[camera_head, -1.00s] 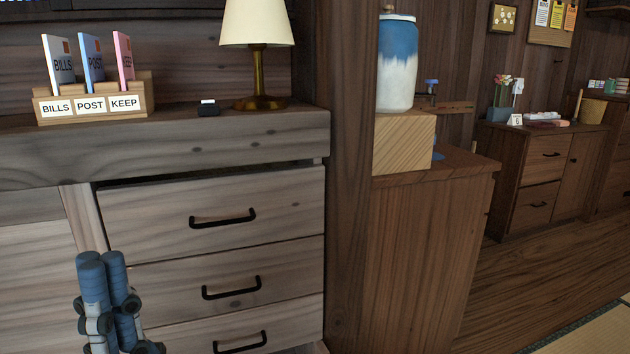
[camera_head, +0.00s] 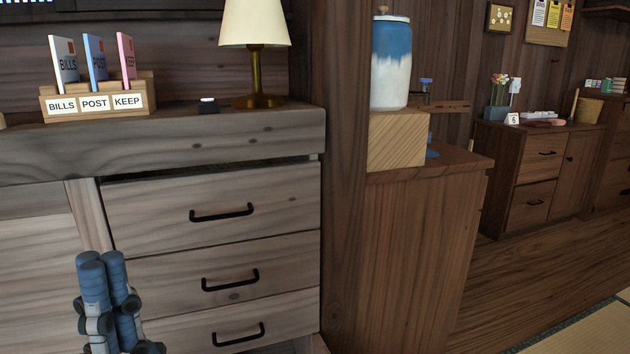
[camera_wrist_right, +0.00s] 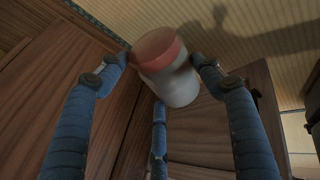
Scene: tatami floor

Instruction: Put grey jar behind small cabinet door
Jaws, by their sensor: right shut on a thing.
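The grey jar (camera_wrist_right: 178,82) with a reddish lid (camera_wrist_right: 157,48) shows in the right wrist view, tilted between the fingers of my right gripper (camera_wrist_right: 165,72), which is shut on it. It is held above dark wooden surfaces. The right gripper and this jar are out of the head view. My left gripper (camera_head: 102,262) is at the lower left of the head view, in front of the drawer unit, with no object visible in it. Its two visible fingers lie side by side; its opening is hidden. A small cabinet (camera_head: 535,170) at the far right has drawers and a closed-looking door (camera_head: 581,175).
A desk (camera_head: 230,140) with drawers (camera_head: 215,208) fills the left, bearing a letter holder (camera_head: 98,102) and a lamp (camera_head: 256,60). A blue-white jar (camera_head: 390,65) stands on a wooden block (camera_head: 397,140) beyond a post (camera_head: 343,200).

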